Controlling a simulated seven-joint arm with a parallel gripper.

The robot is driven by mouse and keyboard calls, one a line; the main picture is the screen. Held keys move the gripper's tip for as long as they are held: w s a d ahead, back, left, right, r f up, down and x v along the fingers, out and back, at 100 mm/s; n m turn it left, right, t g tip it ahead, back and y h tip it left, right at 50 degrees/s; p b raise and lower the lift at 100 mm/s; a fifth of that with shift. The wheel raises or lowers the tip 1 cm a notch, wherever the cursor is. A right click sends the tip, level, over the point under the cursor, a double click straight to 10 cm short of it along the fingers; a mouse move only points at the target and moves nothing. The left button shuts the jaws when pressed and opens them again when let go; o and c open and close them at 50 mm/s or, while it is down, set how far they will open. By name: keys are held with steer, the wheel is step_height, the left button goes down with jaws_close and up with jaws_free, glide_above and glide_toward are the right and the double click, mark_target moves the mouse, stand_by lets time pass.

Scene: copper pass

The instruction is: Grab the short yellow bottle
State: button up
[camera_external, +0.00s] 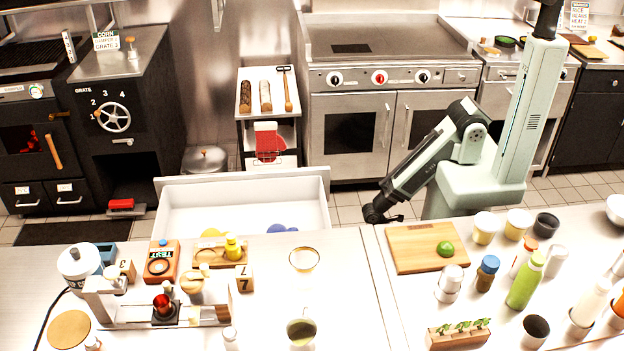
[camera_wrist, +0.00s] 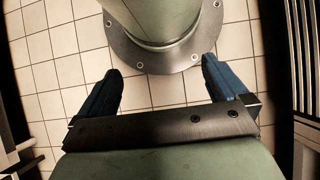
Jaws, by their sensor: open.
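The wrist view shows floor tiles and my base, not the bottle.
An open white drawer (camera_external: 245,205) lies behind the bottle. A wooden block (camera_external: 244,279) and an orange-brown timer box (camera_external: 163,262) stand close to it. A glass bowl (camera_external: 304,259) sits to its right. A cutting board (camera_external: 405,262) with a lime (camera_external: 445,248) is further right.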

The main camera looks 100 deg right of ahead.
stand_by(0.4)
steer(key=c, duration=0.5)
